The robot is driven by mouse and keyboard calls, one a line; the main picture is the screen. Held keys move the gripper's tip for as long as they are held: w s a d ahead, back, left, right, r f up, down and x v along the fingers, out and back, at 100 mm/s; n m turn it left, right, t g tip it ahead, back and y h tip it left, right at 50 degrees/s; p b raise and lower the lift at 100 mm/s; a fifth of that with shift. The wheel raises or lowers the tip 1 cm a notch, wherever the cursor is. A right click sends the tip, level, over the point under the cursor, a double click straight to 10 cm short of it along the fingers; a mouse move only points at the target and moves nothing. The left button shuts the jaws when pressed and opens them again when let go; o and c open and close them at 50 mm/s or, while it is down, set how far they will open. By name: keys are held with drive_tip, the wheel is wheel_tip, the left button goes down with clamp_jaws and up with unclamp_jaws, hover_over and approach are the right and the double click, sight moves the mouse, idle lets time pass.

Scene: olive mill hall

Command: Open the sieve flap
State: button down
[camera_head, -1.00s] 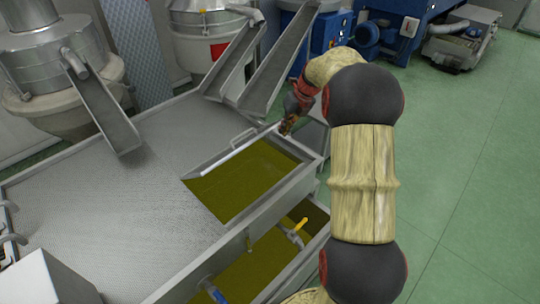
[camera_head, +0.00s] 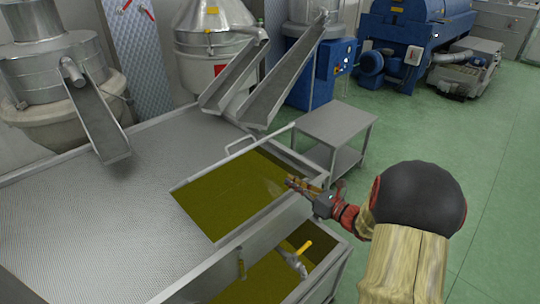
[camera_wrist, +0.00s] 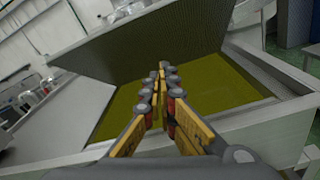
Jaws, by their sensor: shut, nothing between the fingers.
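The sieve flap (camera_head: 222,163) stands raised at the far side of the tank opening, almost edge-on in the head view, with its handle (camera_head: 240,144) behind the edge. In the wrist view the flap's perforated face (camera_wrist: 200,35) rises steeply beyond the opening. Yellow-green oil (camera_head: 225,195) shows uncovered below it. My gripper (camera_head: 289,181) is shut and empty, over the right part of the opening near the tank's right rim. It appears apart from the flap; the wrist view shows its fingers (camera_wrist: 162,70) together in front of the flap.
The perforated sieve top (camera_head: 130,205) covers the left of the tank. Metal chutes (camera_head: 285,80) come down behind it. A steel side table (camera_head: 335,125) stands behind the tank's right corner. A yellow-handled valve (camera_head: 298,252) is at the lower compartment. Green floor is free at right.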

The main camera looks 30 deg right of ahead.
drive_tip(key=w+a+r+n+t, duration=0.1)
drive_tip(key=w+r+n, duration=0.2)
drive_tip(key=w, duration=0.9)
wheel_tip(320, 180, up, 2)
drive_tip(key=shift+w+a+r+h+b, duration=0.1)
drive_tip(key=shift+w+a+h+b, duration=0.1)
drive_tip(key=shift+w+h+b, duration=0.25)
